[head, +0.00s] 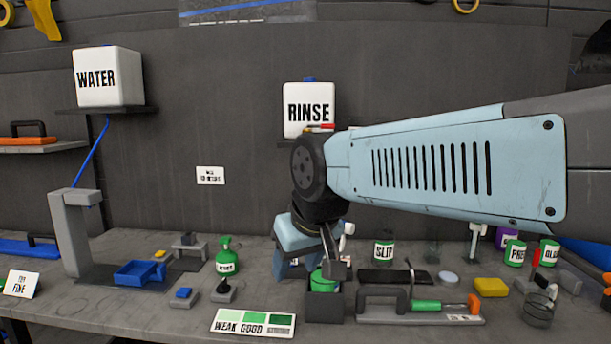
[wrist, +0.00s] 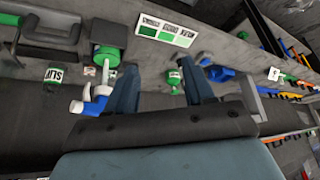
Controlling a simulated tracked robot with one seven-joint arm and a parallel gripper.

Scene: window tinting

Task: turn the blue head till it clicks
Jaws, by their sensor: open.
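The blue head (wrist: 88,106), with white parts, shows at the left of the wrist view. It lies just outside the left finger, not between the fingers; I cannot tell whether it touches that finger. A green bottle (wrist: 105,50) stands below it in a dark block (wrist: 117,29). In the head view the green bottle (head: 322,282) sits in the dark block (head: 323,307), and my arm hides most of the head. My gripper (wrist: 158,68) is open, with nothing seen between its fingers.
A weak-to-good colour card (head: 252,322) lies in front on the bench. A green spray bottle (head: 228,256) and a blue tray (head: 138,273) stand to the left.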

